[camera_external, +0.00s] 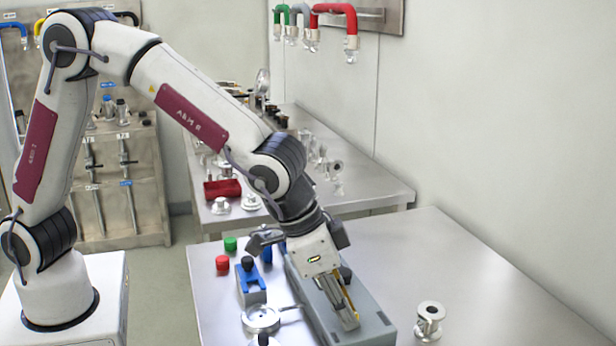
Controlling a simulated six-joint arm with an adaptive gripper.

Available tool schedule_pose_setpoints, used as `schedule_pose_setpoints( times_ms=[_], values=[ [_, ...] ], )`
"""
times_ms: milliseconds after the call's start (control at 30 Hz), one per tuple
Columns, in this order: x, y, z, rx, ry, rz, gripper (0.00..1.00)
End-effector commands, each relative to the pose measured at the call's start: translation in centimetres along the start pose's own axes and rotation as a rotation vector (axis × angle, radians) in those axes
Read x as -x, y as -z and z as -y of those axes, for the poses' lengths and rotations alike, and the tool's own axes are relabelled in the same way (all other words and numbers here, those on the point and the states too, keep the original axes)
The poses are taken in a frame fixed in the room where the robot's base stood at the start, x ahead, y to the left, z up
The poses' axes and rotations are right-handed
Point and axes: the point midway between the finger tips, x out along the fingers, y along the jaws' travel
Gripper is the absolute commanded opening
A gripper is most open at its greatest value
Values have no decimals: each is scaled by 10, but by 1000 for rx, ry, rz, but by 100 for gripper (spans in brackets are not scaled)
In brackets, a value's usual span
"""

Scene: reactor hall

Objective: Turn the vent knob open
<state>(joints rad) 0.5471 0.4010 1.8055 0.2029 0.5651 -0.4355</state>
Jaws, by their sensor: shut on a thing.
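A grey box (378,331) lies on the near steel table, and my gripper (346,316) reaches down onto its top. My gripper's fingers are close together, shut on what seems to be the vent knob. The knob between them is hidden by the fingers, so its angle cannot be told. A small dark round part (345,273) shows on the box just behind my gripper. I cannot tell what it is.
Left of the box are a blue block with a black knob (249,282), a round metal fitting (262,318), and red (222,264) and green (230,243) caps. A metal flanged piece (429,320) stands to the right. The table's right side (480,270) is clear.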

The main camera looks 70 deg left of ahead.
Motion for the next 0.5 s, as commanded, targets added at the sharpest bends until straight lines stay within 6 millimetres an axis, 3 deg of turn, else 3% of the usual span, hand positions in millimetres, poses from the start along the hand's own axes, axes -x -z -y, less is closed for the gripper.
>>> schedule_pose_setpoints(
  times_ms=[500],
  values=[
    [0,0,2,-82,-34,2,0]
  ],
)
